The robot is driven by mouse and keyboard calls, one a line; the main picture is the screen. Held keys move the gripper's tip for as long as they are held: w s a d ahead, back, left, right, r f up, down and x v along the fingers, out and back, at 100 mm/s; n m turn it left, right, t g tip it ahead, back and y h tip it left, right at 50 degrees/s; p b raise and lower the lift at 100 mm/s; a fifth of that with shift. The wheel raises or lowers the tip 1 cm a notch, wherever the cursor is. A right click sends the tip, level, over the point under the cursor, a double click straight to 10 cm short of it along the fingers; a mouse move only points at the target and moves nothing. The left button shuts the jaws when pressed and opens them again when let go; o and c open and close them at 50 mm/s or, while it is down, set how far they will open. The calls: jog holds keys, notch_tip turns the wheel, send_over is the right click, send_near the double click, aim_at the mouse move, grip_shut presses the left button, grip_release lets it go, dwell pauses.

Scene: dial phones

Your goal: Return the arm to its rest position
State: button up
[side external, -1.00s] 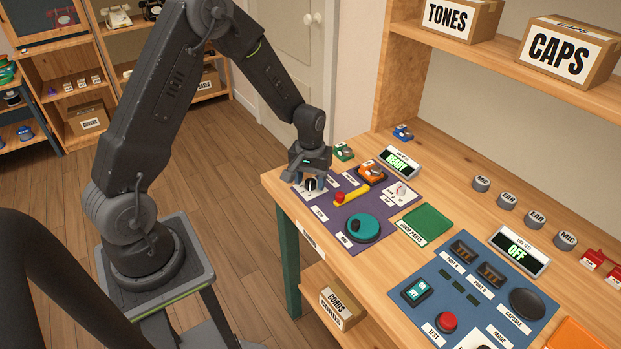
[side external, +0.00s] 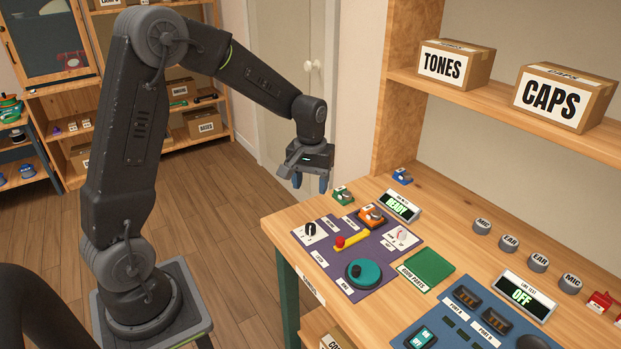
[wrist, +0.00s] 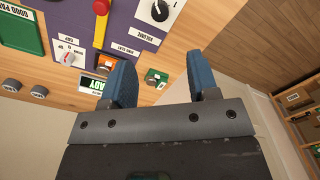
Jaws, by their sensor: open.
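My gripper (side external: 311,182) is open and empty in the side external view. It hangs in the air above the far left corner of the wooden bench (side external: 283,213), apart from everything on it. In the wrist view its two blue fingers (wrist: 162,85) stand wide apart with nothing between them. Below it lies the purple panel (side external: 325,262) with a black volume knob (side external: 310,229), a yellow lever with a red end (side external: 352,241) and a teal dial (side external: 364,272). The black knob also shows in the wrist view (wrist: 159,11).
An orange block (side external: 371,214) and a green block (side external: 342,195) sit by the READY display (side external: 401,206). A green GOOD PARTS pad (side external: 429,265) lies right of the panel. A shelf with boxes (side external: 455,65) overhangs the bench's back.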

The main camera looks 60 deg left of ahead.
jog(key=shift+r, duration=0.55)
jog(key=shift+r, duration=0.1)
jog(key=s+d+r+m+t, duration=0.2)
jog(key=s+d+r, duration=0.4)
jog(key=s, duration=0.4)
jog(key=s+d+r+m+t, duration=0.3)
jog(key=s+d+r+m, duration=0.2)
jog(key=s, duration=0.5)
jog(key=shift+d+r+t, duration=0.3)
jog(key=shift+d+r, duration=0.15)
jog(key=shift+r, duration=0.1)
jog(key=shift+w, duration=0.1)
jog(key=shift+c, duration=0.2)
